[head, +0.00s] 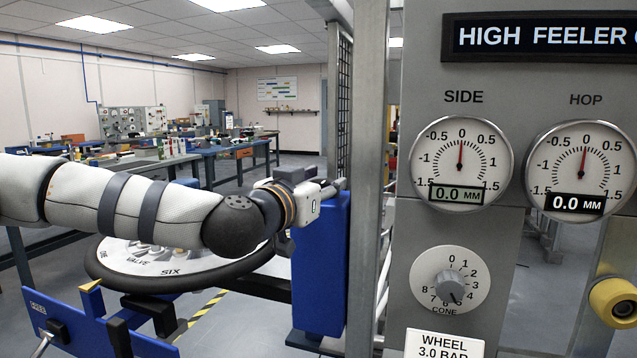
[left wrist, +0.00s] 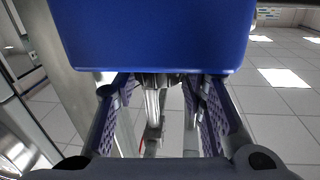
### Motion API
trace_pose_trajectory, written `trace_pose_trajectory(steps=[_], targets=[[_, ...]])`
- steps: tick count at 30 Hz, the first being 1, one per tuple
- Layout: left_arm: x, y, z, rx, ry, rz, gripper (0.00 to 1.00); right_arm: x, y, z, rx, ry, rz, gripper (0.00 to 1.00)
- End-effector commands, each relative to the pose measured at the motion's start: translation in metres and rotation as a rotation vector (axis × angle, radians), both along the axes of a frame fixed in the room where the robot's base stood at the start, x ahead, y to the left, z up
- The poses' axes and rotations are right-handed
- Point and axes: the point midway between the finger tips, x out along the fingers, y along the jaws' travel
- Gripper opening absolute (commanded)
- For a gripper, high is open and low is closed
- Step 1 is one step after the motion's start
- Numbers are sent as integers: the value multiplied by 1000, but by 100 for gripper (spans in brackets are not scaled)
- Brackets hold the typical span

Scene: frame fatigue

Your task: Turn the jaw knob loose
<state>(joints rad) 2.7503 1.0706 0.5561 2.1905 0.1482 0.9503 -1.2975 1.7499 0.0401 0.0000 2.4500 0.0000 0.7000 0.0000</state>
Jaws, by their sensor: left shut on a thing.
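My left gripper (head: 330,190) comes in from the left at the top of a blue upright block (head: 322,265) beside the metal post. In the left wrist view the block (left wrist: 150,35) fills the top, and the gripper's two fingers (left wrist: 160,85) reach up to its lower edge. They are shut on a dark part (left wrist: 160,78) between their tips, which looks like the jaw knob; its shape is mostly hidden by the block. A bright metal rod shows between and beyond the fingers. My right gripper is not in view.
A black-rimmed wheel (head: 190,285) lies flat below my left arm, with a blue frame (head: 85,325) marked FREE in front. A grey panel (head: 408,110) at right bears the SIDE gauge (head: 461,163), HOP gauge (head: 582,172) and CONE dial (head: 447,281). A metal post (head: 367,170) stands close beside the gripper.

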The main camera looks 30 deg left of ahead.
Motion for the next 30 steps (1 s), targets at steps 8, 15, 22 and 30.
trace_pose_trajectory(steps=[8,15,22,30], targets=[[1,-5,-2,4,6,170,9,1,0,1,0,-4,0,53],[2,-4,-3,0,7,256,9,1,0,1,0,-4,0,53],[2,-4,-3,-1,8,285,9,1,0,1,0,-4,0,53],[2,-4,-4,-1,9,288,9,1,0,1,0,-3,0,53]])
